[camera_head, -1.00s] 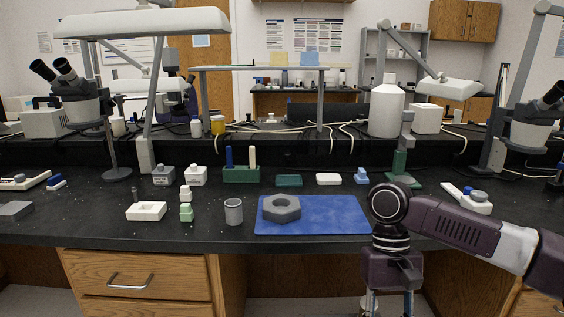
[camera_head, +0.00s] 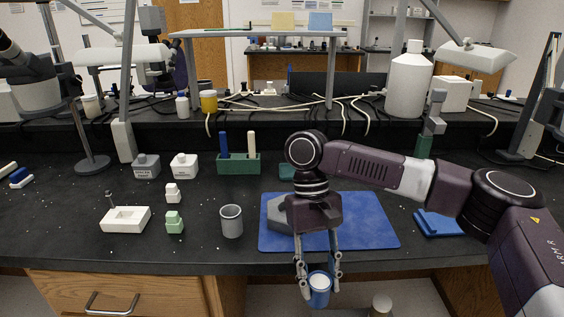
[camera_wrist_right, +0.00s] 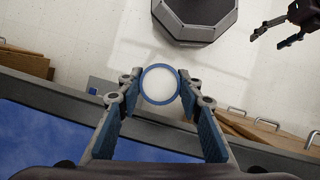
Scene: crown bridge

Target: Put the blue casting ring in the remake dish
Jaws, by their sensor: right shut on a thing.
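The blue casting ring (camera_head: 319,287), a short blue cylinder with a pale inside, is between the fingertips of my right gripper (camera_head: 318,278), in front of the bench's front edge. In the right wrist view the ring (camera_wrist_right: 160,84) shows as a blue circle with a whitish middle, gripped by the right fingers (camera_wrist_right: 158,92). My left gripper (camera_wrist_right: 278,33) shows small at the top right of that view, its fingers apart and empty. A white rectangular dish (camera_head: 137,222) with a hollow sits at the left of the bench. I cannot tell which dish is the remake dish.
A blue mat (camera_head: 370,220) lies behind my right gripper, with a grey hexagonal block (camera_head: 279,214) partly hidden on it. A grey cup (camera_head: 231,221), small green jar (camera_head: 174,223) and green rack (camera_head: 238,164) stand left. A blue tray (camera_head: 437,224) lies right.

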